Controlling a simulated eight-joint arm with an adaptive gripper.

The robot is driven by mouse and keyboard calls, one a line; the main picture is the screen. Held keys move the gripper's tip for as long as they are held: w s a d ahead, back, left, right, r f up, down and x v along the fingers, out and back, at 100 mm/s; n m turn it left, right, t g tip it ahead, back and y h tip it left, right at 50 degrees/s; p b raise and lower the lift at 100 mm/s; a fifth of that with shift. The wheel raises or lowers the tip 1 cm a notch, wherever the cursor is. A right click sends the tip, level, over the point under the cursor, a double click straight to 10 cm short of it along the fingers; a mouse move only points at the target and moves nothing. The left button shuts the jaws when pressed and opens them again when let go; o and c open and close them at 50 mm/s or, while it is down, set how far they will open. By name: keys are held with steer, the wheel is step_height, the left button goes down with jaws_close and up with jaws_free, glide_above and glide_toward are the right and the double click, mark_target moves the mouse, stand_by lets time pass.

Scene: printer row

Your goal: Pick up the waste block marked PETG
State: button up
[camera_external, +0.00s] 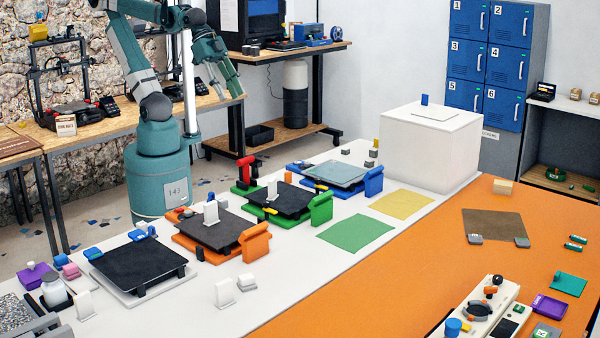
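My gripper (226,92) hangs at the upper left, high above the floor behind the white table. Its two fingers point down and look apart, with nothing seen between them. It is far from the blocks on the tables. I cannot read PETG on any block, so I cannot tell which one is the waste block.
Printer beds with orange (254,243), green (320,210) and blue (373,182) parts stand in a row on the white table. A green sheet (355,232) and a yellow sheet (402,204) lie flat. A large white box (430,150) stands behind.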

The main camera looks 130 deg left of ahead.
steer(key=w+a+r+n+g, duration=0.1)
steer(key=w+a+r+n, duration=0.15)
steer(key=w+a, duration=0.4)
steer(key=w+a+r+n+g+y, duration=0.1)
steer(key=w+a+r+n, duration=0.2)
steer(key=a, duration=0.7)
steer(key=w+a+r+n+g, duration=0.1)
steer(key=w+a+r+n, duration=0.15)
steer(key=w+a, duration=0.45)
steer(key=w+a+n+g, duration=0.1)
steer(key=w+a+n, duration=0.15)
steer(key=a, duration=1.45)
steer(key=n+g+h, duration=0.1)
steer(key=n+g, duration=0.2)
steer(key=n, duration=0.5)
glide_above(374, 149)
step_height(374, 149, down, 11)
steer(key=f, duration=2.8)
steer(key=shift+w+d+f+p, duration=0.2)
steer(key=shift+d+f+p, duration=0.05)
steer(key=shift+f+p, duration=0.15)
steer(key=shift+f, duration=0.55)
steer(key=shift+f, duration=1.25)
